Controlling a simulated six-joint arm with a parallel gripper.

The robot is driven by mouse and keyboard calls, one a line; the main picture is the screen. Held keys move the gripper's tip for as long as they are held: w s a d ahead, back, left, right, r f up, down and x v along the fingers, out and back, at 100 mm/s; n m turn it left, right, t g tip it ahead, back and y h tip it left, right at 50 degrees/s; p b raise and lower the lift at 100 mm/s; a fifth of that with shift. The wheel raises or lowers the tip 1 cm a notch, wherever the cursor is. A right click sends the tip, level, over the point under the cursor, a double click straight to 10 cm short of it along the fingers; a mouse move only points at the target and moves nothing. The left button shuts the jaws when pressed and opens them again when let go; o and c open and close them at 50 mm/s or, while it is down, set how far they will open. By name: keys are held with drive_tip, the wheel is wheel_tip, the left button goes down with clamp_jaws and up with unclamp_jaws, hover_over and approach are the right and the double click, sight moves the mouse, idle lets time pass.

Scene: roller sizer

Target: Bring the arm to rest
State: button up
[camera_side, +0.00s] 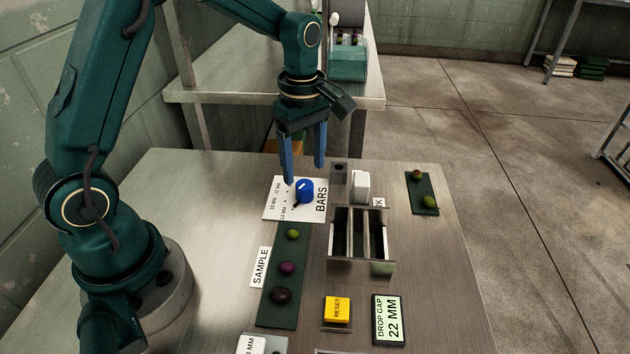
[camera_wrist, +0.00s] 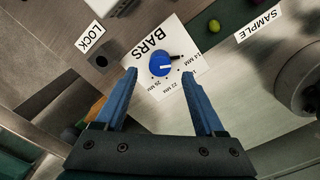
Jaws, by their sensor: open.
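My gripper (camera_side: 304,178) is open and empty, pointing down above the far part of the steel table (camera_side: 215,185). In the wrist view its two blue fingers (camera_wrist: 163,98) are spread apart. The blue BARS knob (camera_side: 304,190) sits on a white dial plate (camera_side: 277,206) just below and beside the fingertips in the side view. In the wrist view the knob (camera_wrist: 160,64) lies beyond the fingertips with clear space between them. I cannot tell exactly how high the fingers are above the plate.
A green SAMPLE strip (camera_side: 277,312) holds several round fruits. Right of the dial are a white block (camera_side: 360,185), a slotted metal unit (camera_side: 337,240), a yellow RESET button (camera_side: 337,309) and a DROP GAP display (camera_side: 388,319) reading 22 MM. A green mat (camera_side: 418,183) holds two fruits.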

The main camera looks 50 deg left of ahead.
drive_tip(key=shift+w+r, duration=0.1)
drive_tip(key=shift+r, duration=0.25)
drive_tip(key=s+d+r+m+t, duration=0.35)
drive_tip(key=s+r+m, duration=0.2)
drive_tip(key=r, duration=0.55)
drive_tip(key=s+f+m+t, duration=0.2)
drive_tip(key=s+m, duration=0.7)
drive_tip(key=m, duration=0.3)
drive_tip(key=shift+s+d+m, duration=0.35)
drive_tip(key=shift+d, duration=0.05)
